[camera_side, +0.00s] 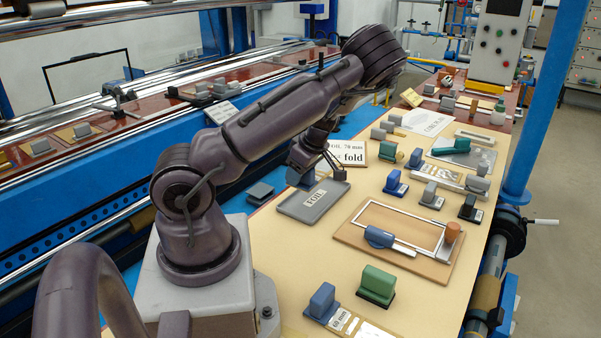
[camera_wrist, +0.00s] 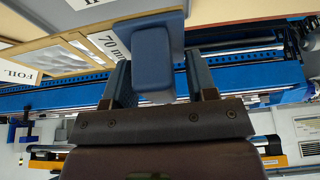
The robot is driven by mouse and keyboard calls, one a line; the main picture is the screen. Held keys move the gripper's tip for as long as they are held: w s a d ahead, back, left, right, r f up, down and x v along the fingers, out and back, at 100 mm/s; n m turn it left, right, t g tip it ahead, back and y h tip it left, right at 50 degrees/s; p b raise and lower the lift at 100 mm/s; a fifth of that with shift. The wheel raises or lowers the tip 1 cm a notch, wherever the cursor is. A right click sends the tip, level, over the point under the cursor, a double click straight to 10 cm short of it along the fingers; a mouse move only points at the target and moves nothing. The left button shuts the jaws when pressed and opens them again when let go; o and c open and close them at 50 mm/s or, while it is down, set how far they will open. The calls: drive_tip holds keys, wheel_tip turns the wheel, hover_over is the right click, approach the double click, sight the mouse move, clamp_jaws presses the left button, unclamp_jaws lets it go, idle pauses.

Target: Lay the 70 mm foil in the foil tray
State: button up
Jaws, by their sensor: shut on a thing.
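My gripper (camera_side: 305,162) is shut on a blue block-shaped handle, which shows between the two fingers in the wrist view (camera_wrist: 152,62). The handle sits on a flat blue base, and a "70 mm" label (camera_wrist: 112,45) shows beside it, partly hidden. I take this piece as the 70 mm foil. In the side view the blue piece (camera_side: 299,179) hangs under the fingers at the far left end of the grey foil tray (camera_side: 290,207), which bears a "FOIL" label. I cannot tell whether the piece touches the tray.
A sign reading "FOIL 70 mm" and "fold" (camera_side: 352,157) stands close behind my gripper. A wooden board with a white frame (camera_side: 350,236) lies to the right. A green-handled block (camera_side: 377,284) and a blue-handled 60 mm piece (camera_side: 322,302) stand in front.

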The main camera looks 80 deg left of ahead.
sight(313, 171)
drive_tip(key=shift+f, duration=3.55)
drive_tip(key=shift+f, duration=0.4)
drive_tip(key=o, duration=0.9)
drive_tip(key=shift+o, duration=0.6)
drive_tip(key=shift+d, duration=0.1)
drive_tip(key=shift+s, duration=0.1)
drive_tip(key=v, duration=1.3)
